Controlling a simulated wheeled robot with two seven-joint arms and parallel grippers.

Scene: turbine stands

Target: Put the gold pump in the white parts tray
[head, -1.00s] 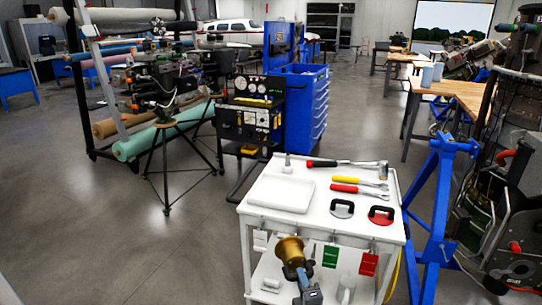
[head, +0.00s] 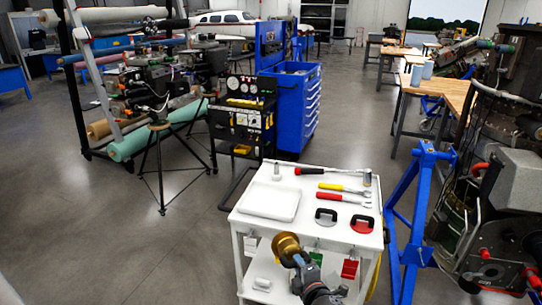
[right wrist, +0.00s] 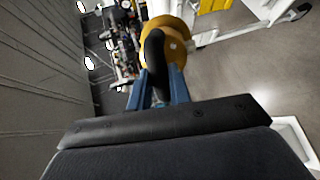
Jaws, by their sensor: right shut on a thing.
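The gold pump (head: 287,244) is held by my right gripper (head: 298,260) in front of the white cart's near side. In the right wrist view the gold pump (right wrist: 170,45), with a black curved part, sits between the blue fingers of my right gripper (right wrist: 160,82), which are shut on it. The white parts tray (head: 269,201) is shallow and looks empty. It lies on the left part of the cart top, beyond the pump and a little left of it. My left gripper is not in view.
The white cart (head: 372,238) also carries a hammer (head: 335,172), red- and yellow-handled tools (head: 343,198) and two horseshoe-shaped pieces (head: 362,224). Red and green bins (head: 349,268) hang on its near side. A blue stand (head: 405,215) is close on the right.

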